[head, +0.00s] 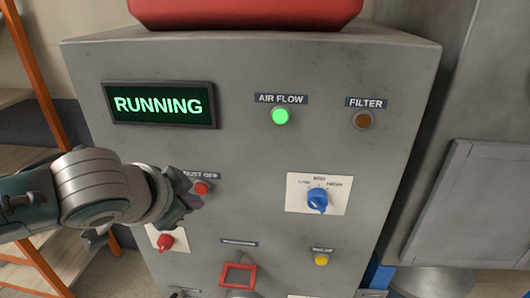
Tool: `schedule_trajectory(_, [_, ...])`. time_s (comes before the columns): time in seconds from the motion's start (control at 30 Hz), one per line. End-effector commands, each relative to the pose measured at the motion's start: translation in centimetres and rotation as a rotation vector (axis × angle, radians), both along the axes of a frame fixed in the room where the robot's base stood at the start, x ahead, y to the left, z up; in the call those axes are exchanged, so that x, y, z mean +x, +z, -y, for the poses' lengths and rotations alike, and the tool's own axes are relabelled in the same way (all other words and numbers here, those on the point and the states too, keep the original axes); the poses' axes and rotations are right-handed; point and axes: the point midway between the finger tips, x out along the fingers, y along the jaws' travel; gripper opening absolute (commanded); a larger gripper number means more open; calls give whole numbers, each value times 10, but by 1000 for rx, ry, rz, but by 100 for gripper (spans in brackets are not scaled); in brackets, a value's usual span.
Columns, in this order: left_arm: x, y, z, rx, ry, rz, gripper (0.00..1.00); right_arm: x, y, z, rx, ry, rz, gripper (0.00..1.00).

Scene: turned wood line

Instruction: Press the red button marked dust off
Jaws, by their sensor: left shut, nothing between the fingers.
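The red button (201,188) under the partly hidden label "DUST OFF" (202,175) sits on the front of a grey control cabinet (250,150). My left gripper (192,203) is shut and empty. Its tips are just below and left of the red button in the picture; I cannot tell whether they touch it. My left arm comes in from the left and covers part of the panel. The display (158,105) reads RUNNING in green. My right gripper is not in view.
A lit green AIR FLOW lamp (280,116) and a dark FILTER lamp (362,119) are above. A blue knob (317,198) is to the right. A red switch (166,242), a red square frame (238,275) and a yellow button (321,260) are lower. Orange shelving (38,75) stands left.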

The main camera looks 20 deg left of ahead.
Motion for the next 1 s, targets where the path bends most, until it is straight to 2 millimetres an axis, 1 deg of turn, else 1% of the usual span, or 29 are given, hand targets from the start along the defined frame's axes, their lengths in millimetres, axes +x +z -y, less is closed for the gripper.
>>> schedule_trajectory(0.67, [0, 0, 0, 0, 0, 0, 0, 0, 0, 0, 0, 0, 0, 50])
schedule_trajectory(1.0, [8, 0, -2, -1, 0, 0, 0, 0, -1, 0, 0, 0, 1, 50])
